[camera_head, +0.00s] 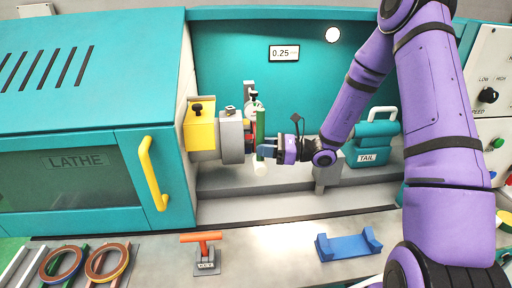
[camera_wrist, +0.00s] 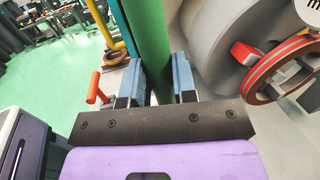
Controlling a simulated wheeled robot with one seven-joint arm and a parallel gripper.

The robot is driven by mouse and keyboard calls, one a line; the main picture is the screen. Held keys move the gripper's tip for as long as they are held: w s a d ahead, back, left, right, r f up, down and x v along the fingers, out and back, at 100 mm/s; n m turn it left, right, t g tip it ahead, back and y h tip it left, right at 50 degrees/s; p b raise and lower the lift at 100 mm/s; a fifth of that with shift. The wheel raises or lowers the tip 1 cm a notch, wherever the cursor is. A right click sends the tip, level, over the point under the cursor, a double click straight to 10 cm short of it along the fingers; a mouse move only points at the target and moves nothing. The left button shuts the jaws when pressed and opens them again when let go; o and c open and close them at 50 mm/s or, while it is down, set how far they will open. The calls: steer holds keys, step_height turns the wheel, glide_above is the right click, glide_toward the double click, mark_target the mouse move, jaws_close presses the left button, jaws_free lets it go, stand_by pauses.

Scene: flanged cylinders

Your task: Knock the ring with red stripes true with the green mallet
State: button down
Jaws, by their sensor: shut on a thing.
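My gripper (camera_head: 268,149) is shut on the green mallet (camera_head: 260,136), in front of the lathe chuck (camera_head: 231,137). The mallet's green shaft stands roughly upright between the blue finger pads, and a pale end (camera_head: 260,169) shows below. In the wrist view the green shaft (camera_wrist: 149,42) runs up out of the picture between the pads. The ring with red stripes (camera_wrist: 284,68) sits at the chuck face, to the right of the mallet and apart from it there. In the head view the ring is nearly edge-on and largely hidden. I cannot tell its tilt.
A readout (camera_head: 284,53) shows 0.25. A yellow block (camera_head: 201,131) is beside the chuck, and the tailstock (camera_head: 372,141) stands right. On the front bench are two loose rings (camera_head: 43,269), an orange-handled chuck key (camera_head: 207,255) and an empty blue cradle (camera_head: 347,247).

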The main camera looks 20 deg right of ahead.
steer(key=s+a, duration=0.1)
steer(key=s, duration=0.5)
steer(key=shift+s+a, duration=0.2)
steer(key=shift+s, duration=0.2)
stand_by(2.0)
steer(key=w, duration=0.2)
steer(key=w+d, duration=0.1)
steer(key=w, duration=0.2)
steer(key=shift+w, duration=0.2)
steer(key=w+d, duration=0.1)
steer(key=w, duration=0.5)
steer(key=shift+w+d, duration=0.25)
steer(key=shift+w, duration=0.05)
steer(key=shift+w+d, duration=0.15)
steer(key=shift+w, duration=0.7)
stand_by(1.0)
steer(key=shift+s+a, duration=0.25)
steer(key=shift+s, duration=0.9)
steer(key=shift+s+a, duration=0.2)
steer(key=shift+s, duration=0.95)
steer(key=shift+s+a, duration=0.25)
steer(key=shift+s, duration=0.9)
